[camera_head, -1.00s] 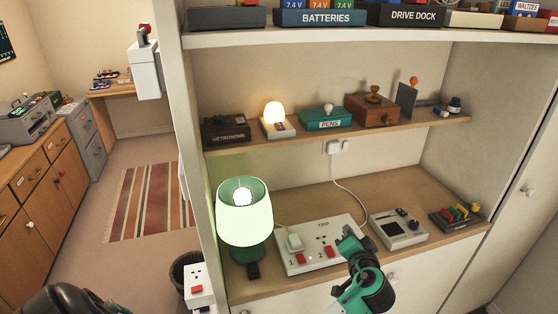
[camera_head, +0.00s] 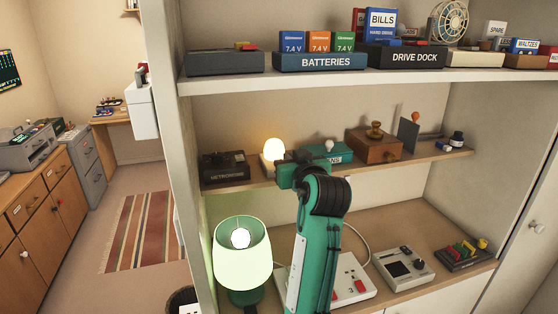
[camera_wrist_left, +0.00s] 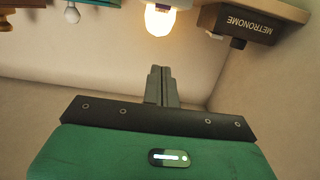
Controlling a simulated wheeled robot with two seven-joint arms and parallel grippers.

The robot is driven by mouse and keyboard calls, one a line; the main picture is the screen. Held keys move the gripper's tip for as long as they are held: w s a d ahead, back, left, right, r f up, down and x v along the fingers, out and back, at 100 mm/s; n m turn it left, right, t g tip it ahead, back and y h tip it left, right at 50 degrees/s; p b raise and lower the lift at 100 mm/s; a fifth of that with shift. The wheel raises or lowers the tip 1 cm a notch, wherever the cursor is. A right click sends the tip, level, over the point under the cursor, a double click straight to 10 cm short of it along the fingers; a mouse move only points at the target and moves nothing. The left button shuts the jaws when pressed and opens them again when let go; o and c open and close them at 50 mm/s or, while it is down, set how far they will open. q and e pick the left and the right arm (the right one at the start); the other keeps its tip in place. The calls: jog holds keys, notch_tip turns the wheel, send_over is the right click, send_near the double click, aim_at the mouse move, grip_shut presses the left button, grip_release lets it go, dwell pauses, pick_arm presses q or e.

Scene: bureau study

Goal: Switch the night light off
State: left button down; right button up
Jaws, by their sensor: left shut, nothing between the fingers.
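The night light (camera_head: 273,149) stands on the middle shelf, its small dome glowing warm yellow. My left gripper (camera_head: 283,160) is in front of it and covers its base and the right part of its dome in the head view. The wrist view is upside down. There the lit dome (camera_wrist_left: 159,20) shows beyond the shut fingers (camera_wrist_left: 161,72), with a visible gap in the picture; part of the pale base shows at the top edge. Nothing is between the fingers. I cannot tell whether they touch the light. My right gripper is not in view.
The metronome (camera_head: 224,166) is left of the night light; the pens box (camera_head: 338,154) and a wooden box (camera_head: 373,146) are right. The shelf with batteries (camera_head: 320,61) is above. Below are a lit green lamp (camera_head: 242,262) and a white switch panel (camera_head: 352,285), partly behind my arm.

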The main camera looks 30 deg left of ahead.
pick_arm(q)
jog(key=shift+w+a, duration=0.1)
jog(key=p+x, duration=0.4)
jog(key=x, duration=0.5)
jog(key=shift+r, duration=0.2)
jog(key=f, duration=0.1)
jog(key=f+p, duration=0.1)
jog(key=w+f+p, duration=0.1)
jog(key=shift+a, duration=0.4)
jog(key=shift+f, duration=0.85)
